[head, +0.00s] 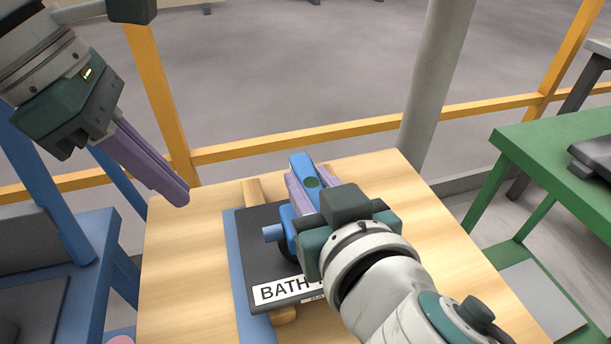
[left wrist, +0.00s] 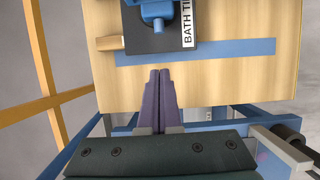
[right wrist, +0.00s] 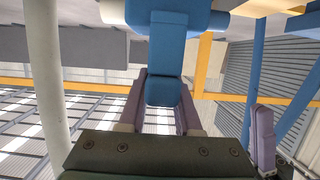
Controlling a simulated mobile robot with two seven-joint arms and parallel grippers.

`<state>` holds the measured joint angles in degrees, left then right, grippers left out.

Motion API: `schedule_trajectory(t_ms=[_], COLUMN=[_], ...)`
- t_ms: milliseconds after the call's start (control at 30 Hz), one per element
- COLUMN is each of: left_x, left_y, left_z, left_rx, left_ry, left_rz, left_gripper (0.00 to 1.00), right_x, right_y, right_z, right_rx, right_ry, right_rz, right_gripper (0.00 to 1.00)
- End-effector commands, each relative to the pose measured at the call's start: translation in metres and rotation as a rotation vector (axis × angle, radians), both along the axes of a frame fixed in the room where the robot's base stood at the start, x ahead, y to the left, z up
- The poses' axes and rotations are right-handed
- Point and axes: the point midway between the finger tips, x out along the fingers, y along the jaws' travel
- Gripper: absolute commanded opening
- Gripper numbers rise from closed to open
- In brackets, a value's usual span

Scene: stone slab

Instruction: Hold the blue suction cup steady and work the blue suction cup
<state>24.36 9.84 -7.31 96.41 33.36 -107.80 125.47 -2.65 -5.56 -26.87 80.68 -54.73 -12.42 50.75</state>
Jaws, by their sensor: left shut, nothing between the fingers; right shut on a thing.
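The blue suction cup (head: 273,233) stands on a dark slab (head: 262,262) labelled "BATH TI…", with its lever (head: 300,163) pointing up and away. My right gripper (head: 308,186) is shut on the blue lever, with a purple finger on each side of it in the right wrist view (right wrist: 162,95). The gripper body hides part of the cup. My left gripper (head: 182,200) is shut and empty, above the table's left edge and apart from the cup. In the left wrist view, its fingers (left wrist: 160,75) point toward the slab and the cup (left wrist: 153,12).
The slab lies on a light wooden table (head: 185,270), over a blue strip (head: 240,290) and wooden bars (head: 253,190). A grey post (head: 432,85) and yellow rails (head: 300,140) stand behind. A green table (head: 560,150) is at right, a blue frame (head: 75,240) at left.

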Motion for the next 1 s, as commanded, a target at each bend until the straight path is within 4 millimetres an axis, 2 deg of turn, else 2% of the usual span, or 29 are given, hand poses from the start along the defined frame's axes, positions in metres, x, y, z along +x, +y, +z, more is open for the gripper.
schedule_trajectory(t_ms=[167,267,400,533,667,800,900,1000], left_x=[0.004,0.015,0.039,0.045,0.024,-0.013,-0.036,-0.051], left_y=[0.003,0.012,0.025,0.025,0.019,0.016,0.015,0.015], left_z=[0.001,0.006,0.019,0.026,0.016,0.000,-0.009,-0.014], left_rx=[0.021,0.095,0.288,0.471,0.569,0.582,0.562,0.543], left_ry=[-0.028,-0.127,-0.378,-0.609,-0.757,-0.839,-0.868,-0.884], left_rz=[-0.015,-0.080,-0.304,-0.632,-0.969,-1.247,-1.371,-1.437], left_gripper=[0.00,0.00,0.00,0.00,0.00,0.00,0.00,0.00], right_x=[0.000,0.000,0.000,0.000,0.000,0.000,0.000,0.000], right_y=[-0.002,-0.002,-0.002,-0.002,-0.002,-0.002,-0.002,-0.002], right_z=[-0.002,-0.002,-0.002,-0.002,-0.002,-0.002,-0.002,-0.002], right_rx=[-0.009,-0.009,-0.007,-0.007,-0.007,-0.006,-0.006,-0.005], right_ry=[0.003,0.003,0.003,0.003,0.003,0.003,0.003,0.004], right_rz=[-0.003,-0.003,-0.003,-0.003,-0.003,-0.003,-0.003,-0.003], right_gripper=[0.00,0.00,0.00,0.00,0.00,0.00,0.00,0.00])
